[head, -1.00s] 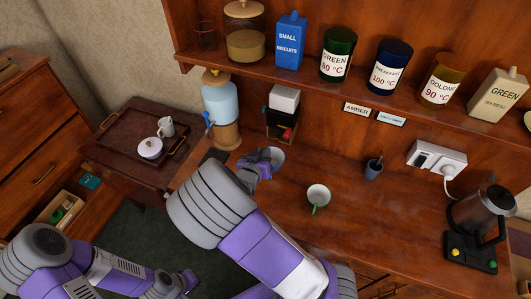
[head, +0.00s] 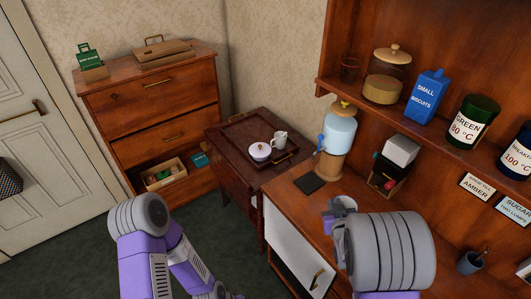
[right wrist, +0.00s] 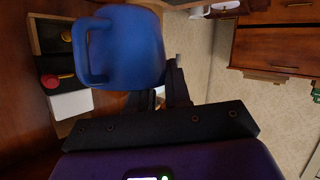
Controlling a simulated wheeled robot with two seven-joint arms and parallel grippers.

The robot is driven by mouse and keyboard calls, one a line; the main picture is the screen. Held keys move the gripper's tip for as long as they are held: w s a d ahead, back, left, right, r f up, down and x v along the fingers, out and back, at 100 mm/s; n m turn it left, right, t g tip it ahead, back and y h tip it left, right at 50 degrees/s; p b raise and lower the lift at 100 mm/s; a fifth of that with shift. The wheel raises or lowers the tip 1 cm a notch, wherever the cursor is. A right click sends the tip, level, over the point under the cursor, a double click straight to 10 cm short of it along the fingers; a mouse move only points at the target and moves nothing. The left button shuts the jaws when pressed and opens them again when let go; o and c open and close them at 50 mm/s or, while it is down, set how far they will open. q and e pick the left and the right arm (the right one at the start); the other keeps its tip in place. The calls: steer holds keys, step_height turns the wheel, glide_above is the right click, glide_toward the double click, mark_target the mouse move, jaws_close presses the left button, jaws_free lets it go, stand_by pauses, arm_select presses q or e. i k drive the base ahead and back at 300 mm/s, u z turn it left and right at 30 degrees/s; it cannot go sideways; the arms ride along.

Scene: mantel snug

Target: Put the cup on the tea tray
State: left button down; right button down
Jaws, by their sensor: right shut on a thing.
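The cup (right wrist: 125,45) is blue in the right wrist view, with a loop handle. My right gripper (right wrist: 172,85) is shut on it. The dark wooden tea tray (head: 240,132) with brass handles lies on a low side table, left of and beyond the cup. A white lidded pot (head: 260,152) and a white jug (head: 280,140) stand on it. My left gripper (head: 222,292) is cut off at the bottom edge; its jaws are unclear.
A blue-and-wood dispenser (head: 337,140) stands on the counter between tray and shelf, with a dark flat pad (head: 309,183) before it. A small box rack (head: 392,165) stands to its right. The tray's left part is clear. A chest of drawers (head: 150,95) stands beyond.

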mark_target(241, 131)
steer(key=u, duration=1.25)
steer(key=i, duration=1.85)
steer(key=z, duration=0.95)
steer(key=i, duration=0.8)
steer(key=z, duration=0.75)
